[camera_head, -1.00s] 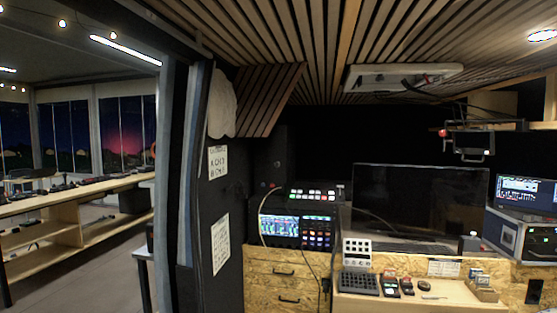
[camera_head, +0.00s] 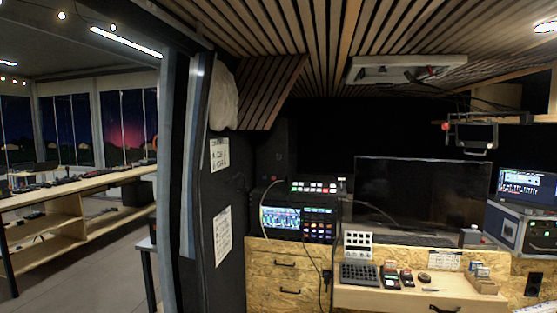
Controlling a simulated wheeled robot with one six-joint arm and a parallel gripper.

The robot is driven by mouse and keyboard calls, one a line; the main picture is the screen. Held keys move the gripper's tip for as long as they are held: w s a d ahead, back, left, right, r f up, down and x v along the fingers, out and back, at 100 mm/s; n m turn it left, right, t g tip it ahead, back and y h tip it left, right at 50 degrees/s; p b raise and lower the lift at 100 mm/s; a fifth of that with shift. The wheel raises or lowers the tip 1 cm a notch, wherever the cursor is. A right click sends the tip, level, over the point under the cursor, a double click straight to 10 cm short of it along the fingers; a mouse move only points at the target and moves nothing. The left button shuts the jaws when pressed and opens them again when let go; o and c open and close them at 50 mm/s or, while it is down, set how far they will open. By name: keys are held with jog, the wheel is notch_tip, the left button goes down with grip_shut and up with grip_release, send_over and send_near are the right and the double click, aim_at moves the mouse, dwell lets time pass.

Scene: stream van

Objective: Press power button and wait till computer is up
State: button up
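A wide dark monitor (camera_head: 422,192) stands at the back of the desk, its screen black. A smaller screen (camera_head: 527,187) at the right edge is lit and shows a picture. It sits on a grey and black rack case (camera_head: 522,229) with small green lights on its front. I cannot make out a power button or which box is the computer. My gripper is not in this view.
A mixing console (camera_head: 298,216) with lit screens stands on wooden drawers (camera_head: 283,275). Keypads (camera_head: 359,274) and small devices lie on the desk's front. A dark partition (camera_head: 222,190) stands left of the drawers. Open floor (camera_head: 95,265) shows at the left, beside a long bench (camera_head: 75,191).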

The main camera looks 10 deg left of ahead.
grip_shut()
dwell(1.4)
